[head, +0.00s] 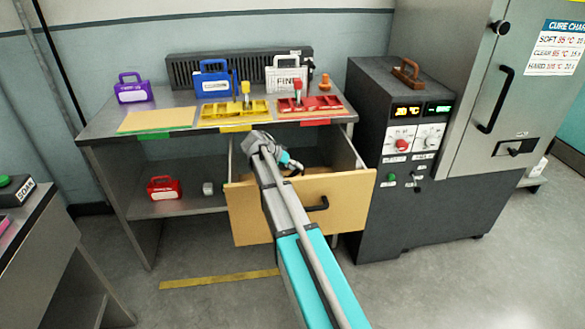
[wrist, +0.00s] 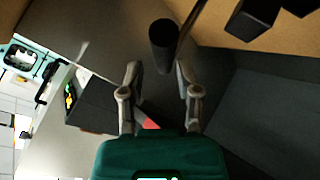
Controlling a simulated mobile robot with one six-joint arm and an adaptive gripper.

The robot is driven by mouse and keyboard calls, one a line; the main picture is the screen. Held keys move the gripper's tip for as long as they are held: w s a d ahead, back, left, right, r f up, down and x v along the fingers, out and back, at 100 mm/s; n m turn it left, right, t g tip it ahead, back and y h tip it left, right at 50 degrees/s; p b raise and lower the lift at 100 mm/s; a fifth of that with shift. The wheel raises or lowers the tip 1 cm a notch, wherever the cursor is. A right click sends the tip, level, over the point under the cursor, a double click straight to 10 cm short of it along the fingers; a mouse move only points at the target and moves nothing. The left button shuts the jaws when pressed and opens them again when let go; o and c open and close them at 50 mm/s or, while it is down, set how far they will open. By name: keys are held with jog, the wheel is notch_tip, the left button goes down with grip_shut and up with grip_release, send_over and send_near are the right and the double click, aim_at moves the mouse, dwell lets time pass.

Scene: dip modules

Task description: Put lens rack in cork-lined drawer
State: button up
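The drawer (head: 342,187) is pulled open below the bench top, with a light wood front, a black handle (head: 317,204) and a tan floor partly hidden by my arm. On the bench stand a yellow rack (head: 222,110) and a red rack (head: 322,104), each with an upright post; I cannot tell which, if either, is the lens rack. My gripper (head: 289,163) is over the open drawer. In the wrist view my gripper (wrist: 159,72) has its fingers apart. A black cylinder (wrist: 163,40) shows between and beyond the fingertips, not visibly gripped.
A tan mat (head: 155,120), a purple case (head: 132,90), a blue case (head: 213,80) and a white case (head: 286,76) are on the bench. A red case (head: 164,188) sits on the lower shelf. A dark cabinet (head: 375,130) stands close to the drawer's right.

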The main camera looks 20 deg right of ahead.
jog(key=shift+o, duration=0.3)
jog(key=shift+r, duration=0.25)
jog(key=shift+r+p, duration=0.45)
jog(key=shift+p, duration=0.2)
jog(key=p+v, duration=0.8)
jog(key=v, duration=0.4)
jog(key=shift+f, duration=0.1)
dwell(1.0)
jog(key=shift+c, duration=0.2)
